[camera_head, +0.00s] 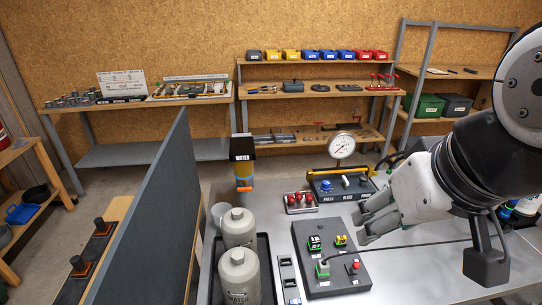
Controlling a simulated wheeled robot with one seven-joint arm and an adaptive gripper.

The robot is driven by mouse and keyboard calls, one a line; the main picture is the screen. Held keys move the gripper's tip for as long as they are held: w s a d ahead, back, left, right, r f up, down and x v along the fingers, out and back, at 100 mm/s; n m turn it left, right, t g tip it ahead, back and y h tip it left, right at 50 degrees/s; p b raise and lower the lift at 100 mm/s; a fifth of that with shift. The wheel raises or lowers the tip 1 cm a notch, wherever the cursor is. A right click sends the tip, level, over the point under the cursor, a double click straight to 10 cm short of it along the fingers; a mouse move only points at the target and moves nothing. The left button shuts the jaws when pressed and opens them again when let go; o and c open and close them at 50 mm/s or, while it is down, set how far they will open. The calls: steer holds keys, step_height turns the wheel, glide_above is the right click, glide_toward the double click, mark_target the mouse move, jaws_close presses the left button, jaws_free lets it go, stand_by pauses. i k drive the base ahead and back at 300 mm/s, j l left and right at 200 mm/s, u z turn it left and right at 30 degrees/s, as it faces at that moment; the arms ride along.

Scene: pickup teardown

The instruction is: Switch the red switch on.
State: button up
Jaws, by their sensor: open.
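A dark control panel (338,284) lies on the grey workbench. At its front right is a small red-topped switch (355,266); its on or off position is too small to tell. My arm comes in from the right.
Two grey canisters (239,270) stand in a dark tray at left, beside a tall dark divider (152,220). Behind the panel are a block with red knobs (300,201) and a blue pump unit (336,187) with a gauge (342,146). The bench (415,275) is clear right of the panel.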

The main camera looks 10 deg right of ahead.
mark_target(355, 265)
steer(key=z, duration=0.25)
steer(key=k+l+u, duration=0.25)
steer(key=l, duration=0.65)
steer(key=k+l, duration=0.1)
steer(key=l, duration=0.45)
steer(key=u, duration=0.05)
